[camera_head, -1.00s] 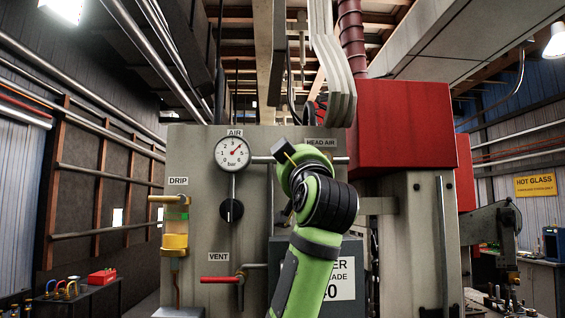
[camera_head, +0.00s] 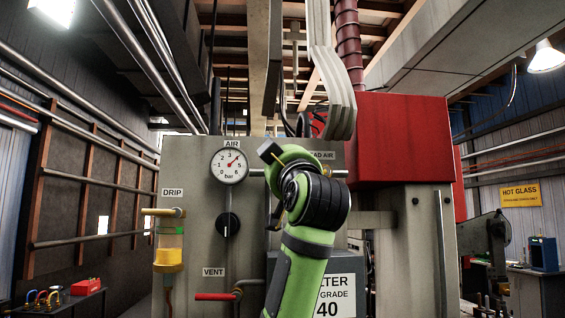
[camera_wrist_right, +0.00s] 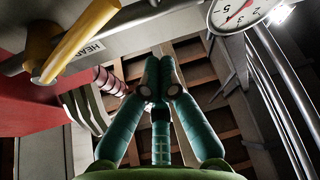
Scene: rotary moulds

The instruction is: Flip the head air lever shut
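The head air lever has a yellow handle (camera_wrist_right: 82,38) on a grey pipe at the upper left of the right wrist view, beside a partly visible HEAD label. The handle slants across the picture. My left gripper is not in view.
The grey panel holds a pressure gauge (camera_head: 230,166), a black knob (camera_head: 228,225), a red vent lever (camera_head: 214,296) and a yellow drip oiler (camera_head: 169,256). A red box (camera_head: 400,135) juts out to the right. Grey hoses (camera_head: 335,90) hang above the panel.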

